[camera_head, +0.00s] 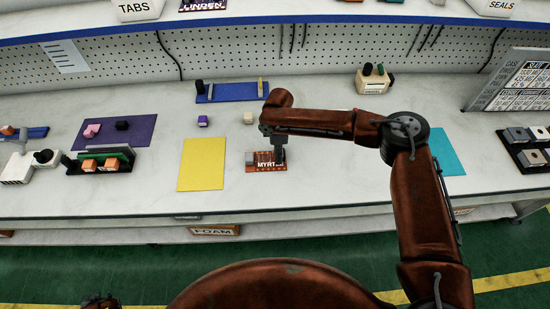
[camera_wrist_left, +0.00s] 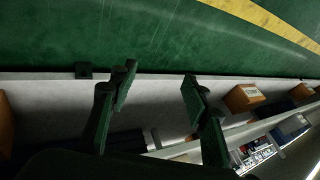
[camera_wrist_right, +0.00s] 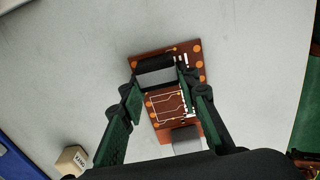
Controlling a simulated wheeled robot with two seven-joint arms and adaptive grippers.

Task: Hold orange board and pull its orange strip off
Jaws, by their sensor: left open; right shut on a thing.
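The orange-brown board (camera_head: 252,167) with white lettering lies flat on the bench, and it also shows in the right wrist view (camera_wrist_right: 165,108). A row of orange dots runs along its front edge; I cannot make out where the strip separates. My right gripper (camera_head: 279,160) points down over the board's right part. In the right wrist view its fingers (camera_wrist_right: 160,85) are shut on a dark block (camera_wrist_right: 155,70) with a silver face on the board. A grey part (camera_head: 249,158) sits at the board's left end. My left gripper (camera_wrist_left: 155,90) is open and empty, low by the bench front.
A yellow mat (camera_head: 202,165) lies left of the board and a cyan mat (camera_head: 446,152) to the right. A rack of orange boards (camera_head: 100,160) is at the left. The bench front is clear.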

